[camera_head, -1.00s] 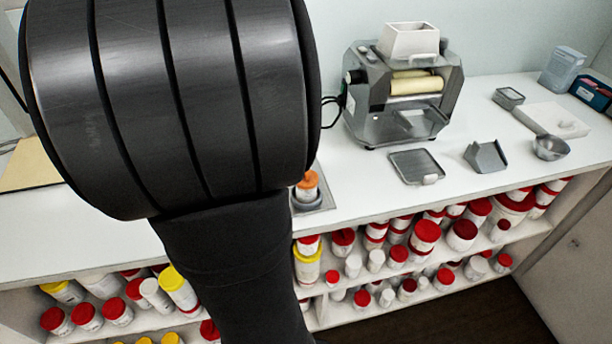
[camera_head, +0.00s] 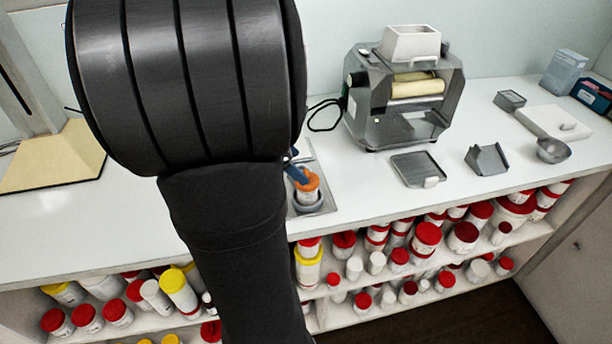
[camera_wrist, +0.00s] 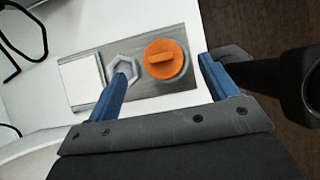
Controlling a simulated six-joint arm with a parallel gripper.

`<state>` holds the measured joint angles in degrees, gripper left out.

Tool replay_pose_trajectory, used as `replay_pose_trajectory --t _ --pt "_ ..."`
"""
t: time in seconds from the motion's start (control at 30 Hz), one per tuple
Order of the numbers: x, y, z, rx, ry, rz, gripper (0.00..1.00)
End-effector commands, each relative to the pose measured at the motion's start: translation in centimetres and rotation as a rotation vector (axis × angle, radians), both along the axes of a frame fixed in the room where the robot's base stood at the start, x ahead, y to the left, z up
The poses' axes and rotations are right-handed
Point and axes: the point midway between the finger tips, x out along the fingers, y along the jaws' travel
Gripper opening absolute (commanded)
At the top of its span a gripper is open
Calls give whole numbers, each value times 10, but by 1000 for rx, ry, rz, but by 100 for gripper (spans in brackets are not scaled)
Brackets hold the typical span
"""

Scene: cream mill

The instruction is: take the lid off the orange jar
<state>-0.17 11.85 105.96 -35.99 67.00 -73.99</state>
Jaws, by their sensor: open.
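The orange jar (camera_head: 308,191) stands upright in a grey round holder on a grey plate at the counter's front, just right of my arm in the head view. Its orange lid (camera_wrist: 166,58) is on it and shows a raised bar across the top in the wrist view. My gripper (camera_wrist: 166,72) has two blue fingers spread wide. The lid lies between and ahead of the fingertips, with a gap to the right finger. I cannot tell the height gap. In the head view a blue finger shows beside the lid; my arm hides the rest.
A grey hexagonal socket (camera_wrist: 123,69) sits left of the jar, near the left finger. A white square pad (camera_wrist: 81,80) is further left.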

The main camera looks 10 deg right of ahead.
Motion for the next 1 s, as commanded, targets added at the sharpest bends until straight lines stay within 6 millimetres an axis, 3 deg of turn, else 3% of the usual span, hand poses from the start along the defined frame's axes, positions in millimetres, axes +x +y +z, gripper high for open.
replay_pose_trajectory --t 0.4,0.67,0.7,0.93,1.0 --pt "-2 -28 -41 1 2 -2 79" --pt "-1 -30 -44 1 0 0 79" --pt "-1 -30 -44 1 0 0 77" --pt "-1 -30 -44 1 -1 -1 33" --pt "-1 -30 -44 1 -1 -1 32"
